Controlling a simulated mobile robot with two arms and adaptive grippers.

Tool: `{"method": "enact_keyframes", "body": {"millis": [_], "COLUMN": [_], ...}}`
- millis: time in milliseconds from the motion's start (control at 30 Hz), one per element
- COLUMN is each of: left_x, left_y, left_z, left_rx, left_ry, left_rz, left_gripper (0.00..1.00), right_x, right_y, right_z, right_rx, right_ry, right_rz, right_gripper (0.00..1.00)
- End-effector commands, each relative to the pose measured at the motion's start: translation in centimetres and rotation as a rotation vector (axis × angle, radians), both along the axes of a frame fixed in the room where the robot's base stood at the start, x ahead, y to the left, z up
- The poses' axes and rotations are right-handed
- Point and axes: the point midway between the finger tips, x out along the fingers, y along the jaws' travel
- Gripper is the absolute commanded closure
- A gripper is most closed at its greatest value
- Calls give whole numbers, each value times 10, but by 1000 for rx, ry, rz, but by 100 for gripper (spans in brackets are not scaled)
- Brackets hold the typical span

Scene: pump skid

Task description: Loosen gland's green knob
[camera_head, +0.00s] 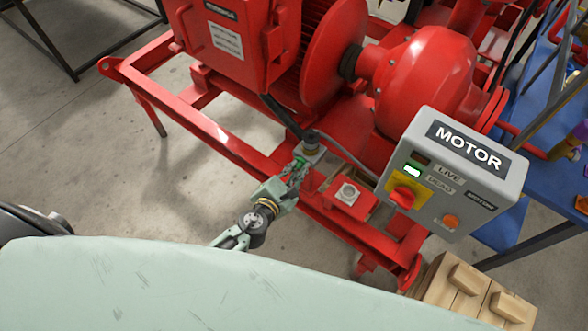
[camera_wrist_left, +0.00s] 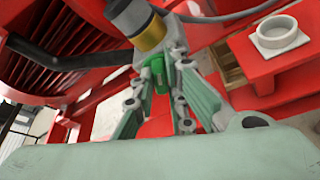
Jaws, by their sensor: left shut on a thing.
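The gland's green knob (camera_head: 299,163) is at the base of a small grey fitting on the red skid, below the motor and pump. My left gripper (camera_head: 295,172) reaches it from below and is shut on it. In the left wrist view the green knob (camera_wrist_left: 157,74) sits between the two fingers of the left gripper (camera_wrist_left: 161,80). The gland (camera_wrist_left: 137,22), a dark cylinder with a brass band, stands just beyond the knob. The fingers hide part of the knob. My right gripper is in neither view.
A grey MOTOR control box (camera_head: 455,170) with a red rotary switch (camera_head: 403,196) stands to the right. A pale round cup (camera_head: 347,193) sits on a red block beside the gripper. Wooden blocks (camera_head: 466,290) lie at lower right. Bare floor is open at left.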

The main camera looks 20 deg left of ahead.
Motion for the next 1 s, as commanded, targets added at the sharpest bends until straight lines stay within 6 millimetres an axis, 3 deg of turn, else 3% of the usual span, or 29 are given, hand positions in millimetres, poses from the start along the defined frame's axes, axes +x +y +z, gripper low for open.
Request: {"method": "enact_keyframes", "body": {"millis": [367,700,1000], "left_x": [1,3,3], "left_y": [3,6,8], "left_z": [2,1,-2], "left_rx": [-114,-392,-662], "left_ry": [43,144,242], "left_rz": [-1,0,0], "left_gripper": [100,100,100], "right_x": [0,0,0], "right_y": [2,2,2], "right_z": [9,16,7], "right_rx": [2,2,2], "right_ry": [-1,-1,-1], "right_rz": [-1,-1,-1], "right_gripper": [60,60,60]}}
